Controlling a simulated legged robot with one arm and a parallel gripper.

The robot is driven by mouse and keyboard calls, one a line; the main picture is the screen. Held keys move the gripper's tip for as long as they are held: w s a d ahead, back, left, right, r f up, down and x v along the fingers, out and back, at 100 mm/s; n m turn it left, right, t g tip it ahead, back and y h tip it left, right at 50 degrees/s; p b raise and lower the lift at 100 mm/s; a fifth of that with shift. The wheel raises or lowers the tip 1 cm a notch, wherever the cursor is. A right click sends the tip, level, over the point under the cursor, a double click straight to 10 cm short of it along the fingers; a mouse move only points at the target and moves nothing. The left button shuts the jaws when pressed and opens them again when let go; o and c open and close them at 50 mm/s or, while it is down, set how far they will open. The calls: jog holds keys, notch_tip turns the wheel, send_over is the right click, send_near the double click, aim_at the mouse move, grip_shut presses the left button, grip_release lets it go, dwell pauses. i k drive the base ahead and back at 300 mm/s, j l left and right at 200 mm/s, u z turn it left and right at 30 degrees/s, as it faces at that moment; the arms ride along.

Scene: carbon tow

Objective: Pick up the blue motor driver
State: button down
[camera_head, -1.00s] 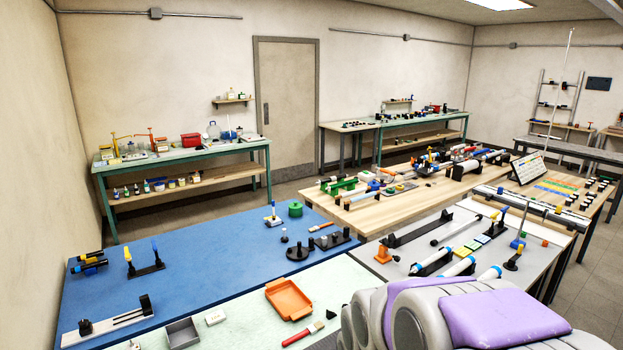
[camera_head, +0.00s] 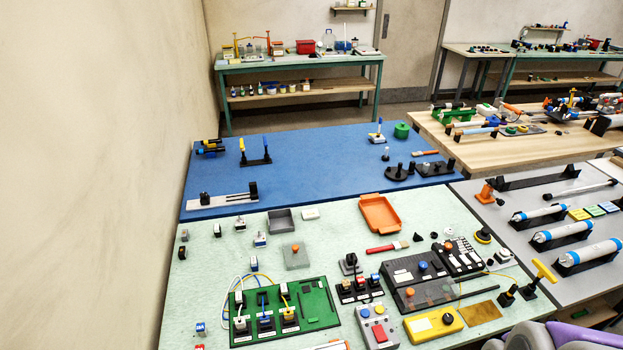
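A green circuit board (camera_head: 322,304) lies at the front of the pale green bench top. Several small modules with plugs and wires stand on it, one of them blue and black (camera_head: 265,321). A small blue and white block (camera_head: 201,328) lies on the bench left of the board. A white module with a blue part (camera_head: 260,239) stands behind the board. I cannot tell which of these blue pieces is the motor driver.
Behind the board are a grey open box (camera_head: 281,221), an orange tray (camera_head: 380,213) and a red-handled brush (camera_head: 383,248). Right of it are black consoles (camera_head: 418,270) and a yellow box (camera_head: 433,323). A wall (camera_head: 110,180) stands at left.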

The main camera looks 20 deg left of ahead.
aim_at(254, 263)
jog(key=u, duration=1.4)
